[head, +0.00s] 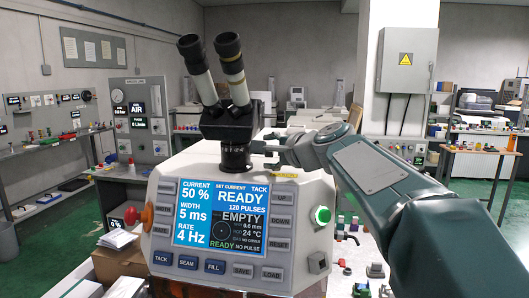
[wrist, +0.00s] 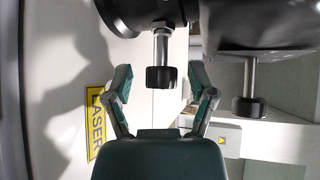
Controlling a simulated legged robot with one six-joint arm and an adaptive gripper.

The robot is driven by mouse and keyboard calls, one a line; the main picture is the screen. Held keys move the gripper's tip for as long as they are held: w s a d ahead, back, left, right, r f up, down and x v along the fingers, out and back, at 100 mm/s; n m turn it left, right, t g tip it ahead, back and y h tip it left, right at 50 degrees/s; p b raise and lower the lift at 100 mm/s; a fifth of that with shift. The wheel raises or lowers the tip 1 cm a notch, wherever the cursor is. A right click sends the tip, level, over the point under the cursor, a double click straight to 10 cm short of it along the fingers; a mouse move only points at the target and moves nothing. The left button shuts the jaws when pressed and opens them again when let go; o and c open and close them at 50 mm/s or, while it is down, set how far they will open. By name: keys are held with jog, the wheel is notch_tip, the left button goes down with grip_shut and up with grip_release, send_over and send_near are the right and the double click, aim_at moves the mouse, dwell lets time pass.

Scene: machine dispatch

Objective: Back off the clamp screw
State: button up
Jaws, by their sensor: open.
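In the wrist view, a screw with a black ridged knob (wrist: 160,78) on a bright metal shaft sticks out below a dark round body. My gripper (wrist: 161,84) is open, with one finger on each side of this knob and a visible gap on both sides. A second, similar black knob (wrist: 250,106) on a metal shaft is to the right, outside the fingers. I cannot tell from the picture which knob is the clamp screw. In the head view, my gripper (head: 270,150) is beside the microscope's lower body (head: 235,150); the knobs are not clear there.
The laser welder's front panel (head: 236,228) stands close, its screen reading READY and EMPTY. Two eyepieces (head: 214,70) rise above it. Small parts lie on a bench (head: 362,258) at right.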

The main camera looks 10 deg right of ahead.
jog(key=shift+w+a+f, duration=0.15)
jog(key=shift+w+a, duration=0.05)
jog(key=shift+w, duration=0.25)
grip_shut()
